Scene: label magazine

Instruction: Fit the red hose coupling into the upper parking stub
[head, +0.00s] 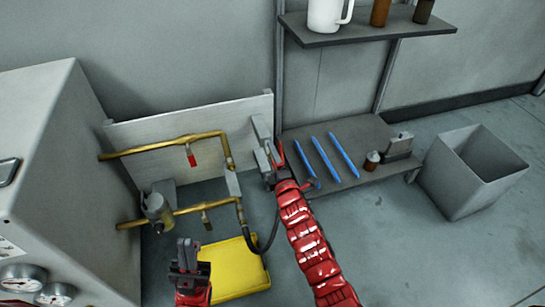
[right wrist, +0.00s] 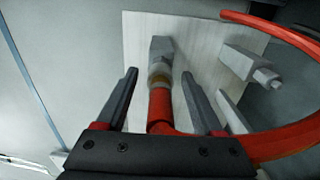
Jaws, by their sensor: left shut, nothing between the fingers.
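The red hose coupling (right wrist: 160,108) shows in the right wrist view as a red cylinder with a brass-coloured ring at its far end. It is in line with a grey parking stub (right wrist: 161,48) on the pale board and appears to meet it. A second grey stub (right wrist: 240,62) to the right is bare. I cannot tell how deeply the coupling is seated. My right gripper (right wrist: 160,85) is open, with one finger on each side of the coupling and visible gaps; it also shows at the board in the head view (head: 269,177). My left gripper (head: 187,252) is shut and empty, low in the head view.
The red hose (right wrist: 285,145) loops around the right of the wrist view. A yellow tray (head: 235,270) lies on the floor. A low shelf (head: 365,135) holds blue sticks (head: 325,158); a grey bin (head: 470,172) stands right.

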